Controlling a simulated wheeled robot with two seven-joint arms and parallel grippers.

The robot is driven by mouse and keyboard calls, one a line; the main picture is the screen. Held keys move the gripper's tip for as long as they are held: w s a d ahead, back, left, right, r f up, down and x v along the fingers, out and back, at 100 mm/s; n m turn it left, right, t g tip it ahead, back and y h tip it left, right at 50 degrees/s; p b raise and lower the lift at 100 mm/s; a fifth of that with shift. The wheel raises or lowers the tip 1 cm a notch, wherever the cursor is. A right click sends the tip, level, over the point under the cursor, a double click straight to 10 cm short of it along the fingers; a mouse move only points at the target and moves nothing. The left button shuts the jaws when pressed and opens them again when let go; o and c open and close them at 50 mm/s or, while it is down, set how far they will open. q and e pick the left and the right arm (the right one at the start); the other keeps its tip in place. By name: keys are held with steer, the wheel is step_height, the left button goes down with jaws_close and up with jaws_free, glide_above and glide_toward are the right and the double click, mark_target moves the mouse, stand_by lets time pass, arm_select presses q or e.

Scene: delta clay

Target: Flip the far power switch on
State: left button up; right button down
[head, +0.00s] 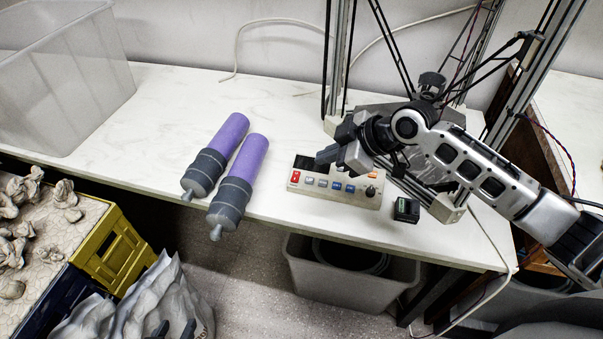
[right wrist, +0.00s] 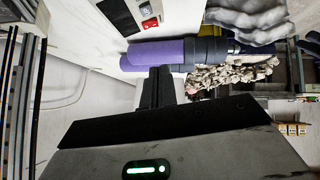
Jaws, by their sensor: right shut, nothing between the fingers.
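The control panel (head: 326,197) lies on the white table, with a red power switch area (head: 295,176) at its left end. In the right wrist view this area shows as two small red and white rockers (right wrist: 148,17). Their on or off positions are too small to tell. My right gripper (head: 322,158) is shut and empty, above the panel's far left part, beside its dark display. Its closed fingers also show in the right wrist view (right wrist: 157,72), apart from the switches.
Two purple and grey clay tubes (head: 238,170) lie left of the panel. A small black box (head: 407,210) sits to its right. A printer frame (head: 337,60) stands behind. A clear bin (head: 75,95) is at back left. A grey bin (head: 345,287) is under the table.

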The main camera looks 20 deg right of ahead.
mark_target(296, 176)
steer(key=x, duration=0.3)
steer(key=d+f+x, duration=0.1)
steer(key=x, duration=0.6)
steer(key=shift+s+f, duration=0.25)
steer(key=shift+f, duration=0.1)
steer(key=shift+w+d+f, duration=0.1)
steer(key=shift+d+f, duration=0.05)
steer(key=shift+f, duration=0.35)
